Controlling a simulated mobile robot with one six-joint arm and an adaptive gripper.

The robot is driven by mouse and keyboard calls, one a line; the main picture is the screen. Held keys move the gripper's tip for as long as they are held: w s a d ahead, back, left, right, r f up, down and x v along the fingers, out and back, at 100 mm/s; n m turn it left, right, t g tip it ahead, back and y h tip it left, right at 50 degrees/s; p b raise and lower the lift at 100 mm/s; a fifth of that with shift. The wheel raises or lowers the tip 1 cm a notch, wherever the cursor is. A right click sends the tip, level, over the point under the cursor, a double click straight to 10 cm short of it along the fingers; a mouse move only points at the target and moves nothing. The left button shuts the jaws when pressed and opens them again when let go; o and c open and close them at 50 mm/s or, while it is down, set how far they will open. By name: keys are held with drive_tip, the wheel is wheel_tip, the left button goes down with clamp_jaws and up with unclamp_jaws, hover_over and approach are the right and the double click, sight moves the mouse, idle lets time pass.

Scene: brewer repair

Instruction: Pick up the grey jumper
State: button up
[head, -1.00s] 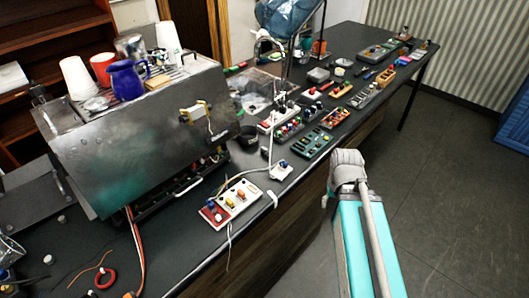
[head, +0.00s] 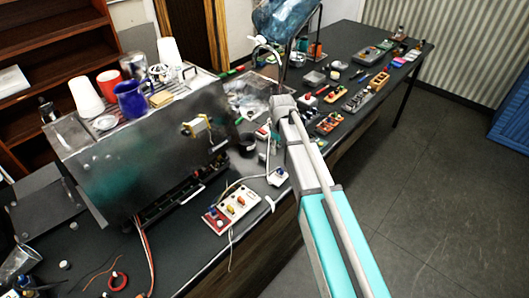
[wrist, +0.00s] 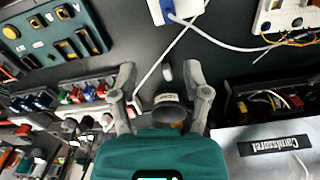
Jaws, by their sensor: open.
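My gripper (wrist: 160,76) is open in the wrist view, its two grey fingers spread above the dark worktop. A small pale grey piece (wrist: 167,70) shows between the fingertips, apart from both; it may be the grey jumper, but it is too small to be sure. A dark cup (wrist: 170,104) with a pale label shows between the fingers, closer to the palm. In the head view my arm covers part of the table, and I cannot make out the gripper or the grey jumper there.
The metal brewer (head: 155,150) stands at the left with cups on top. A white switch board (head: 232,208) with wires lies in front. A green panel (wrist: 50,35) and several coloured parts lie near the gripper. The floor at the right is clear.

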sight(262, 155)
drive_tip(key=w+a+r+n+p, duration=0.2)
drive_tip(key=w+a+r, duration=0.1)
drive_tip(key=w+a, duration=0.2)
drive_tip(key=shift+w+a+n, duration=0.25)
drive_tip(key=shift+a+n, duration=0.15)
drive_tip(key=shift+a, duration=0.85)
drive_tip(key=shift+f, duration=0.1)
wheel_tip(262, 155, down, 8)
drive_tip(key=b, duration=0.8)
drive_tip(key=shift+f+b, duration=0.25)
drive_tip(key=shift+b, duration=0.1)
drive_tip(key=f+b, duration=0.3)
drive_tip(key=shift+w+d+f, duration=0.25)
drive_tip(key=shift+d, duration=0.1)
drive_tip(key=shift+f+b, duration=0.85)
drive_tip(key=shift+b, duration=0.25)
